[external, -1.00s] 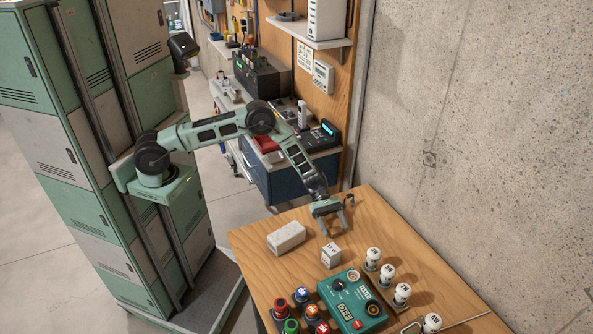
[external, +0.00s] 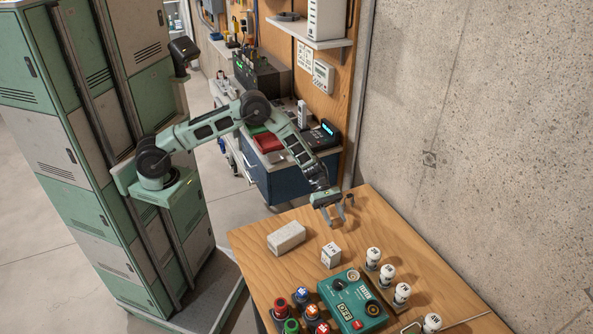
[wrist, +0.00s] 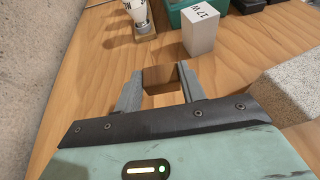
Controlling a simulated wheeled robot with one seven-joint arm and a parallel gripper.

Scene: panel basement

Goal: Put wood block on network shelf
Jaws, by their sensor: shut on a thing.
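My gripper (external: 335,219) is over the back part of the wooden table. In the wrist view its two grey fingers (wrist: 158,82) are shut on a brown wood block (wrist: 160,75), which sits between their tips. The block is hard to make out in the external view, where the gripper and the similar table color hide it. A wall shelf (external: 318,42), likely the network shelf, is on the wooden panel at the top, with a tall white box (external: 326,18) and a small dark item on it.
On the table (external: 262,262) are a pale stone block (external: 287,238), a white labelled cube (external: 331,255), a green control box (external: 352,300), several white bulbs (external: 388,272) and colored buttons (external: 301,295). A concrete wall (external: 470,150) bounds the right. A blue cabinet (external: 290,180) stands behind.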

